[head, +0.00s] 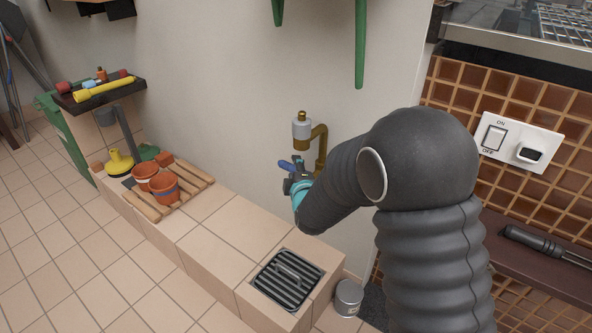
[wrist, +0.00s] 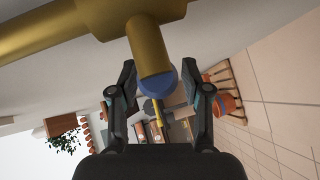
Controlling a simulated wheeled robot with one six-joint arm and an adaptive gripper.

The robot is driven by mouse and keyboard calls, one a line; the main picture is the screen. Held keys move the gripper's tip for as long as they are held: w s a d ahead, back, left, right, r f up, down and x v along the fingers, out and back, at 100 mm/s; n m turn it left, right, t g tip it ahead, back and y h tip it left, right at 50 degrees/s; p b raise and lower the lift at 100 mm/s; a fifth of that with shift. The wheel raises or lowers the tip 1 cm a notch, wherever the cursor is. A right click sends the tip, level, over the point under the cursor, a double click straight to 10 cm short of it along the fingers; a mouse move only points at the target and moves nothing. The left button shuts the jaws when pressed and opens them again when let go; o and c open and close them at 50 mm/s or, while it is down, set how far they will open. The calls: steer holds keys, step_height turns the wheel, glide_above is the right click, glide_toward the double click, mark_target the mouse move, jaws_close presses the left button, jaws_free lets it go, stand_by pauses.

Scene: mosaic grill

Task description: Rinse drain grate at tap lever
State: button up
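The drain grate (head: 287,279), dark and slatted with a raised handle bar, sits in the near end of the tiled ledge. The brass tap (head: 321,148) stands out from the wall behind the ledge, and its blue lever (head: 286,165) shows beside my gripper (head: 294,180). In the wrist view the tap's brass body (wrist: 150,45) is close above, and the rounded blue lever end (wrist: 160,82) appears between the fingertips of my gripper (wrist: 160,80). The fingers are apart; contact with the lever is not clear. Nothing appears held.
A wooden rack (head: 178,196) with terracotta pots (head: 164,187) and a yellow-based plunger (head: 119,162) stand along the ledge to the left. A metal can (head: 348,297) stands right of the grate. A switch plate (head: 519,142) is on the tiled wall.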

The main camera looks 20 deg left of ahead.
jaws_close()
steer(key=shift+f+b, duration=0.2)
steer(key=shift+b, duration=0.95)
steer(key=shift+r+t+b, duration=0.1)
steer(key=shift+t+b, duration=0.2)
steer(key=shift+b, duration=0.4)
steer(key=m+t+y+b, duration=0.1)
steer(key=b, duration=0.4)
steer(key=shift+r+m, duration=0.3)
steer(key=shift+r, duration=0.1)
steer(key=shift+d+r+m+y+b, duration=0.1)
steer(key=shift+r+m+y+b, duration=0.2)
steer(key=shift+r+b, duration=0.45)
steer(key=shift+f, duration=0.2)
steer(key=shift+o, duration=1.2)
jaws_free()
steer(key=shift+s, duration=0.1)
